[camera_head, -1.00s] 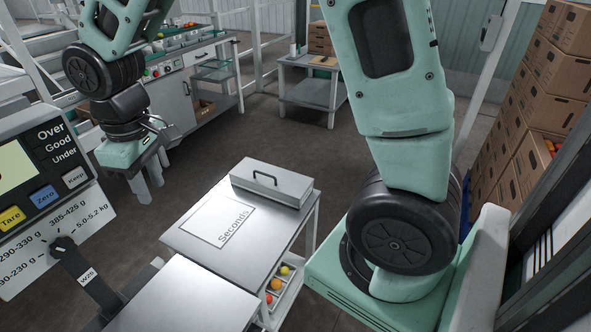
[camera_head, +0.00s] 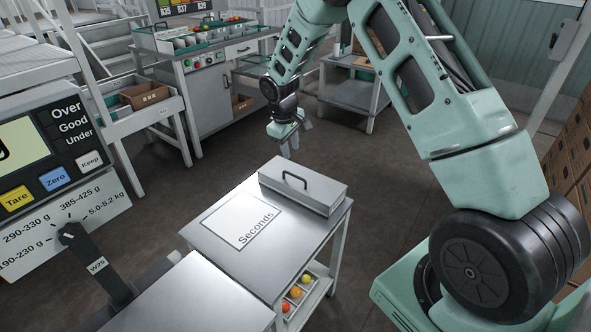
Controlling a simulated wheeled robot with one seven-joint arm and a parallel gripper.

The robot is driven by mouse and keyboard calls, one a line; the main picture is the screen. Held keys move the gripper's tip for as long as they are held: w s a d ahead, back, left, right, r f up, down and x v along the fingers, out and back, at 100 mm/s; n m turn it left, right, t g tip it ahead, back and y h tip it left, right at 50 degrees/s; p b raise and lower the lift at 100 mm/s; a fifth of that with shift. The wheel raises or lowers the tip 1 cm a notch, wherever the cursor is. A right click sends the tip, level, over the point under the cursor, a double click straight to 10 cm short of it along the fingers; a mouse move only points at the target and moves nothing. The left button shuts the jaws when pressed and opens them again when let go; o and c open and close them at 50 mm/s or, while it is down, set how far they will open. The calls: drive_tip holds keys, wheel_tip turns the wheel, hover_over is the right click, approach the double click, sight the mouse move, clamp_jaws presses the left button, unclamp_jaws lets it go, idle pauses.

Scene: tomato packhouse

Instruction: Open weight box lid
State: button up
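The weight box is a grey metal box (camera_head: 318,202) with its lid (camera_head: 303,182) closed. A dark bar handle (camera_head: 295,182) stands on top of the lid. The box sits at the back right of a metal table (camera_head: 222,215), beside a plate marked "Seconds" (camera_head: 240,224). My gripper (camera_head: 298,139) hangs pointing down beyond the far side of the box, apart from it in the picture. Its small fingers look spread apart with nothing between them.
A weighing display (camera_head: 62,170) with a dial panel is at the left. Tomatoes (camera_head: 296,292) lie in a tray under the table. A sorting bench (camera_head: 210,100) stands behind, and stacked cartons (camera_head: 570,150) stand at the right. The floor behind the table is clear.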

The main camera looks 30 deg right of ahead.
drive_tip(key=p, duration=0.1)
hover_over(294, 185)
wheel_tip(294, 185, down, 10)
drive_tip(key=shift+f, duration=0.25)
clamp_jaws()
